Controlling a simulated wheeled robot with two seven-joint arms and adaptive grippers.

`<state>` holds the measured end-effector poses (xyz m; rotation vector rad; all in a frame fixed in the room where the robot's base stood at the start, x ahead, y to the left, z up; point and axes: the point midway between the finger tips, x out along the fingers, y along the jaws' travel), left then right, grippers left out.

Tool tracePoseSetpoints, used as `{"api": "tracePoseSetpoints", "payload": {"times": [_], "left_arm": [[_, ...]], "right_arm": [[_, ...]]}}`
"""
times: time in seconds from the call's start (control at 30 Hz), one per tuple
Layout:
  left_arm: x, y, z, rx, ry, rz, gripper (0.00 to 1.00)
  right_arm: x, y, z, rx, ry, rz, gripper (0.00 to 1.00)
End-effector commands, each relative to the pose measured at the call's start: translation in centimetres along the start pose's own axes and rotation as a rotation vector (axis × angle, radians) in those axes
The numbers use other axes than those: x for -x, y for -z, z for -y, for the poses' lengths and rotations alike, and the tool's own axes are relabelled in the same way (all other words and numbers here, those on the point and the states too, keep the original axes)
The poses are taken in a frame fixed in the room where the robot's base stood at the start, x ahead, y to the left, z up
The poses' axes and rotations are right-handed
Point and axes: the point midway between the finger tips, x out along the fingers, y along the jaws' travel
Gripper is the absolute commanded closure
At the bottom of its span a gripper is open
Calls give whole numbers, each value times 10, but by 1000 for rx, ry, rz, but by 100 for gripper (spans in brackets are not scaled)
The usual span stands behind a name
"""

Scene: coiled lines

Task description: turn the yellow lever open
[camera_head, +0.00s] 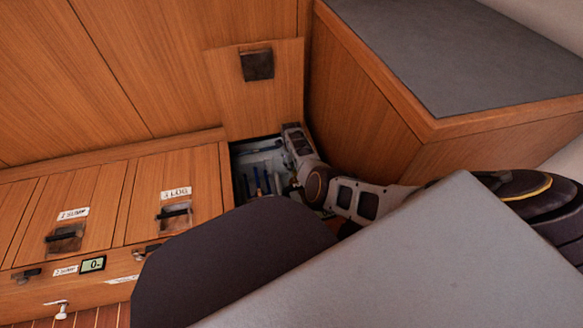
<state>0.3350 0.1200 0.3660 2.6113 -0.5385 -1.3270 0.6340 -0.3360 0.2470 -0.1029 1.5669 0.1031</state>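I cannot make out a yellow lever in this view. An open locker (240,150) in the wooden bench has its lid (227,102) raised against the back panel. Inside are small upright items, one blue-handled (258,181), too small to identify. My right arm comes in from the right and reaches to the locker's right side. My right gripper (297,140) seems to be at the far end of that arm, over or in the opening; its fingers are not clear. The arm hides the locker's right part. My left gripper is out of view.
Two closed hatches labelled 2 SUMP (75,214) and 3 LOG (176,192) lie to the left. A small display (93,264) sits on the bench front. A wooden cabinet with a grey top (450,55) stands close right of the opening. My own body covers the lower middle.

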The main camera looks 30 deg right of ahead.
Motion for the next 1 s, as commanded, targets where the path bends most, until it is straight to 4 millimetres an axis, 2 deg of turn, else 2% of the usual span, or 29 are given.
{"api": "tracePoseSetpoints", "payload": {"times": [0.03, 0.13, 0.63, 1.0], "left_arm": [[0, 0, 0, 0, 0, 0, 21], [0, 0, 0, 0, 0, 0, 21], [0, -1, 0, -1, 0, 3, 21], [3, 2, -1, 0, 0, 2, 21]], "right_arm": [[0, 0, 0, 0, 0, 1, 72], [0, 0, 0, 1, 0, 0, 61], [0, 0, -1, 22, 0, -1, 61], [0, 1, -9, 175, -1, -2, 61]]}}
